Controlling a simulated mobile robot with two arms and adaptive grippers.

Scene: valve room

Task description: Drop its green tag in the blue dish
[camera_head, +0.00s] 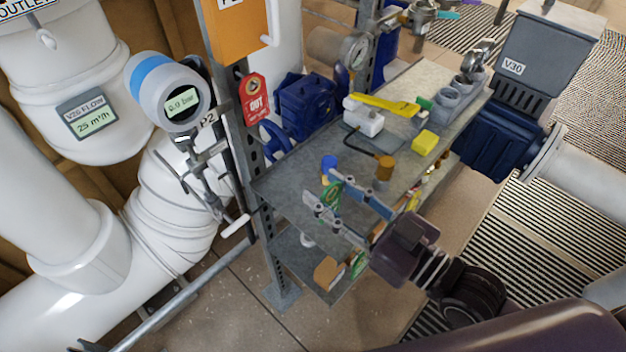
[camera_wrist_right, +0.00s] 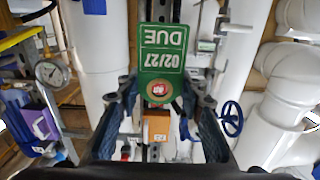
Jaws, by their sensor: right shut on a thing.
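My right gripper (camera_head: 324,194) is shut on a green tag (camera_head: 332,192) above the near end of the grey shelf top (camera_head: 285,182). In the right wrist view the tag (camera_wrist_right: 162,58) stands out between the fingertips, with white print reading "02/27 DUE" upside down and a red spot at its lower end. I cannot make out a blue dish. A small blue round-topped object (camera_head: 329,163) is on the shelf top just behind the tag; its lower part is partly hidden. My left gripper is not in view.
On the shelf top are a brown cylinder (camera_head: 384,167), a yellow block (camera_head: 425,142) and a white device under a yellow bar (camera_head: 385,104). A shelf post with a red tag (camera_head: 255,98) stands left. A gauge with a round display (camera_head: 182,103) and white pipes are farther left.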

